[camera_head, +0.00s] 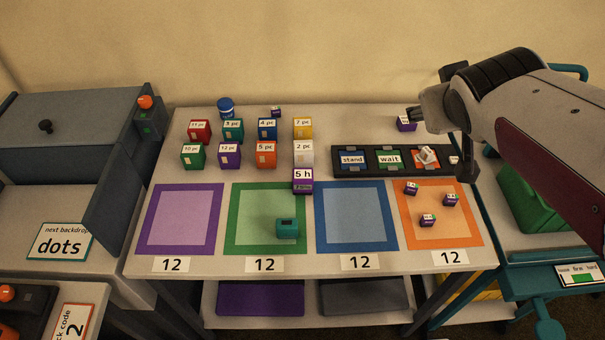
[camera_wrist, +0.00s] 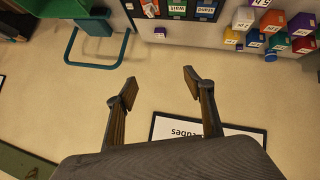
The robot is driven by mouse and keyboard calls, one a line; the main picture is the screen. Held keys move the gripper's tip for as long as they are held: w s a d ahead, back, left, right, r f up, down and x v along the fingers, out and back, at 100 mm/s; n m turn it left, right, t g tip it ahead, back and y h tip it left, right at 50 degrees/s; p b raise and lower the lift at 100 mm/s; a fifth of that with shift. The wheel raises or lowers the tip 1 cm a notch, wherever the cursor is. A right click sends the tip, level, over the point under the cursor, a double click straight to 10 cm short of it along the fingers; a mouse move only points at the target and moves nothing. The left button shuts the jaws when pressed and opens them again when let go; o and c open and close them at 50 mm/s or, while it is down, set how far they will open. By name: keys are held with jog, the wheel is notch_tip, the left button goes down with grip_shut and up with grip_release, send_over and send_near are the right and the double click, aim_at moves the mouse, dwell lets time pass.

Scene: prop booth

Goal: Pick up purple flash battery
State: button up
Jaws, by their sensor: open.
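A small purple block with a white label (camera_head: 406,124) stands at the back right of the table, close to the dark end of my gripper. Small purple blocks (camera_head: 428,220) lie on the orange-bordered mat. A purple box marked 5 h (camera_head: 302,182) stands mid-table. I cannot tell by label which one is the flash battery. In the wrist view, my gripper (camera_wrist: 162,86) is open with nothing between its fingers. A small purple block (camera_wrist: 160,32) shows beyond the fingers, near the table edge.
A black tray (camera_head: 458,176) with stand and wait cards lies below my arm. Several coloured boxes (camera_head: 233,130) stand at the back left. A teal block (camera_head: 288,228) sits on the green mat (camera_head: 232,205). The purple mat (camera_head: 185,220) and blue mat (camera_head: 355,215) are bare.

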jog(key=w+a+n+t+y, duration=0.25)
jog(key=w+n, duration=0.25)
jog(key=w, duration=1.2)
jog(key=w+a+f+n+y, duration=0.5)
jog(key=w+f, duration=0.3)
jog(key=n+g+y, duration=0.6)
jog(key=g+y, duration=0.3)
jog(key=g, duration=0.3)
send_near(303, 182)
jog(key=w+a+f, duration=0.1)
jog(key=w+f, duration=0.1)
jog(key=f, duration=0.1)
jog(key=shift+w+a+f, duration=0.1)
jog(key=shift+w+a, duration=0.15)
jog(key=shift+a, duration=0.15)
jog(key=shift+s, duration=0.1)
jog(key=shift+a, duration=0.1)
jog(key=shift+x, duration=1.25)
